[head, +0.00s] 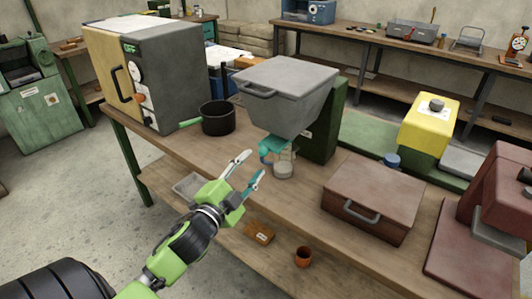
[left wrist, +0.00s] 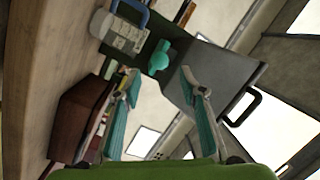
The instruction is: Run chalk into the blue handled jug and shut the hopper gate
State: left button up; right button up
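The grey hopper (head: 285,90) hangs from a green stand over the bench, with a teal outlet piece (head: 270,147) under it. The clear jug (head: 284,168) stands upright on the bench beneath the outlet; its lower part looks pale. Its blue handle (left wrist: 139,12) shows in the left wrist view, with the jug (left wrist: 118,36), the teal outlet (left wrist: 160,57) and the hopper (left wrist: 225,75). I cannot tell how the gate is set. My left gripper (head: 252,167) is open and empty, just left of the jug, fingers pointing toward the outlet. My right gripper is out of view.
A black pot (head: 217,119) and an oven-like box (head: 150,75) stand left of the hopper. A reddish-brown case (head: 372,192) with a handle lies to the right.

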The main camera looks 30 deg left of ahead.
aim_at(261, 154)
pick_arm(q)
jog(key=w, duration=0.2)
jog(key=w+b, duration=0.1)
jog(key=w, duration=0.2)
jog(key=w+a, duration=0.1)
jog(key=w, duration=0.2)
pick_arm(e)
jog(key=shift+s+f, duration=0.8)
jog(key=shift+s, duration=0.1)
